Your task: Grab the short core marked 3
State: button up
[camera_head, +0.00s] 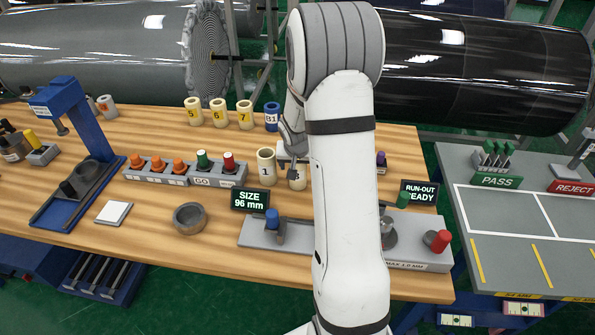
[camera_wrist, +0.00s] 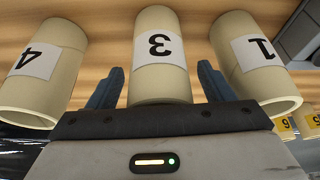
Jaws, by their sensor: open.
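The cream core marked 3 (camera_wrist: 160,72) stands in the middle of the wrist view, which looks upside down. My gripper (camera_wrist: 161,80) is open, with one blue finger on each side of this core. Whether the fingers touch it I cannot tell. The core marked 4 (camera_wrist: 42,65) is on the left there and the core marked 1 (camera_wrist: 254,62) on the right. In the head view the core marked 1 (camera_head: 266,168) stands left of my gripper, and a partly hidden core (camera_head: 297,182) stands at the gripper. My arm hides what is behind it.
Cores marked 5 (camera_head: 194,111), 6 and 7 stand farther back beside a blue core marked B1 (camera_head: 271,116). A grey strip of orange, green and red plugs (camera_head: 185,172) lies left. A size gauge (camera_head: 262,228) is in front. Large wrapped rolls (camera_head: 480,65) lie behind the table.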

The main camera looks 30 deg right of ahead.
jog(key=c, duration=1.1)
jog(key=shift+r, duration=0.1)
